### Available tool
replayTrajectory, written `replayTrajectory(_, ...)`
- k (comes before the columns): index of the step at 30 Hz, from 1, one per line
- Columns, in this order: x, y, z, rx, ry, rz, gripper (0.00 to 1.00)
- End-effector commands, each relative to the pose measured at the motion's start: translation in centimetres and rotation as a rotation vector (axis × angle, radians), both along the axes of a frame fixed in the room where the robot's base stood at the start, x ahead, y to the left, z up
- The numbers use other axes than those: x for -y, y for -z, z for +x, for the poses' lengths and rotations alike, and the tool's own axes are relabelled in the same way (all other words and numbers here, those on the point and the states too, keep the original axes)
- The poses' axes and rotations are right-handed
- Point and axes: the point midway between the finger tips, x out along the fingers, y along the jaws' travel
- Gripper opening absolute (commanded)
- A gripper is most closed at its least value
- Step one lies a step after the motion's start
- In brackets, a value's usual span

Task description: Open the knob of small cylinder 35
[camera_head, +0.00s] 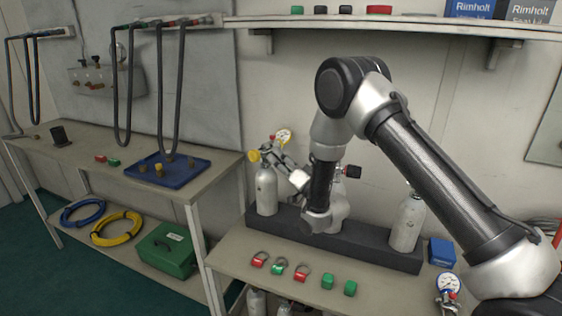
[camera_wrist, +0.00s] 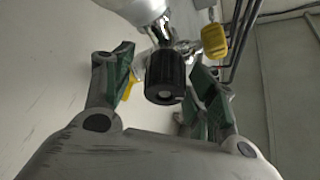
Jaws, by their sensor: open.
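A small grey cylinder (camera_head: 266,192) stands at the left end of the dark rack, with a yellow knob (camera_head: 254,156) and a round gauge (camera_head: 283,136) at its top. No number is readable on it. My gripper (camera_head: 279,158) is at its valve, partly hiding it in the head view. In the wrist view, a black ribbed knob (camera_wrist: 166,78) sits between the two open green-padded fingers of my gripper (camera_wrist: 165,72), with gaps at its sides. The yellow knob (camera_wrist: 214,41) shows beyond the right finger. The black knob is hidden in the head view.
Another cylinder (camera_head: 339,207) with a black knob (camera_head: 353,172) stands behind my arm, and one (camera_head: 408,224) at the right of the rack (camera_head: 375,250). Tags and green blocks (camera_head: 327,281) lie on the bench front. A shelf (camera_head: 400,25) runs above.

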Motion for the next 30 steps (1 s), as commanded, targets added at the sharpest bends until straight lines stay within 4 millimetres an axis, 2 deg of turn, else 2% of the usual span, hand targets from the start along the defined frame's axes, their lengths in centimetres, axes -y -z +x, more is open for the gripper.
replayTrajectory(6,-0.03,0.00,0.03,0.000,-0.001,-0.001,0.57)
replayTrajectory(12,-0.02,0.01,0.01,-0.001,0.000,-0.001,0.21)
replayTrajectory(14,-0.01,0.04,0.02,-0.001,0.000,-0.001,0.13)
replayTrajectory(30,0.02,0.23,-0.02,-0.015,0.000,0.003,0.13)
